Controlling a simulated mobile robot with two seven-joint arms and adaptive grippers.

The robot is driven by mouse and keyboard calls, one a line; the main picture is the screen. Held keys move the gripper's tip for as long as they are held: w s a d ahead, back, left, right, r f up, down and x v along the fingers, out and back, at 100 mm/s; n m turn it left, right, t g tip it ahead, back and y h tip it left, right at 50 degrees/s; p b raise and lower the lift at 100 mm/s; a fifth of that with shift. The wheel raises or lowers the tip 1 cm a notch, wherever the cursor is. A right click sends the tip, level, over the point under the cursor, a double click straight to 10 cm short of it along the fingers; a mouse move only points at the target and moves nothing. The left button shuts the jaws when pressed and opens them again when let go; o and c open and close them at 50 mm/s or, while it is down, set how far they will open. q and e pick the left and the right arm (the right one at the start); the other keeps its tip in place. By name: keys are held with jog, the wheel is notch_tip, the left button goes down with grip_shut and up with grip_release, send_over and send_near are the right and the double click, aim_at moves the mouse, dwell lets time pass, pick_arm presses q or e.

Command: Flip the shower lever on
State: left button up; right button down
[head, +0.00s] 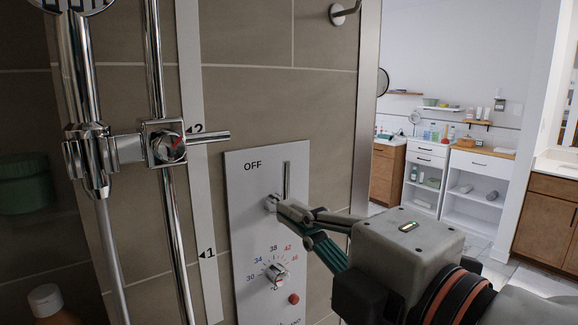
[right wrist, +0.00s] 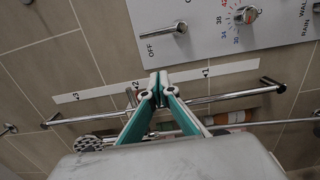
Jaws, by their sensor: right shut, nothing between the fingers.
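The shower panel (head: 246,230) is a pale plate on the tiled wall, and it also shows in the right wrist view (right wrist: 215,40). Its metal lever (head: 286,182) points up, beside the OFF mark; its round base is at the lower end. In the right wrist view the lever (right wrist: 165,32) points towards OFF. My right gripper (head: 284,208) is shut and empty, its fingertips close to the lever's base in the head view. Whether they touch it I cannot tell. In the right wrist view the fingertips (right wrist: 160,88) appear apart from the lever. My left gripper is not in view.
A temperature dial (head: 275,272) and a red button (head: 294,299) sit below the lever. A chrome shower rail (head: 165,230) with a side handle stands left of the panel. A hook (head: 340,14) is above right. White shelves and cabinets stand far right.

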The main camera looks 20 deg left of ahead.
aim_at(287, 186)
jog(key=w+a, duration=0.1)
jog(key=w, duration=0.1)
jog(key=w+a+p, duration=0.1)
jog(key=w, duration=0.2)
jog(key=w+a, duration=0.1)
jog(key=w, duration=0.2)
jog(key=shift+w+a, duration=0.2)
jog(key=shift+a, duration=0.2)
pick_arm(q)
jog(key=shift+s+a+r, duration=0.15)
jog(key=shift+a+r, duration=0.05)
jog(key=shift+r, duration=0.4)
pick_arm(e)
jog(key=shift+a, duration=0.1)
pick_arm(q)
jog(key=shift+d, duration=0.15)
pick_arm(e)
jog(key=shift+w, duration=0.1)
jog(key=shift+d+m, duration=0.25)
jog(key=shift+m, duration=0.05)
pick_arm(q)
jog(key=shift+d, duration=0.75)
pick_arm(e)
jog(key=shift+a+r, duration=0.1)
jog(key=shift+a, duration=0.05)
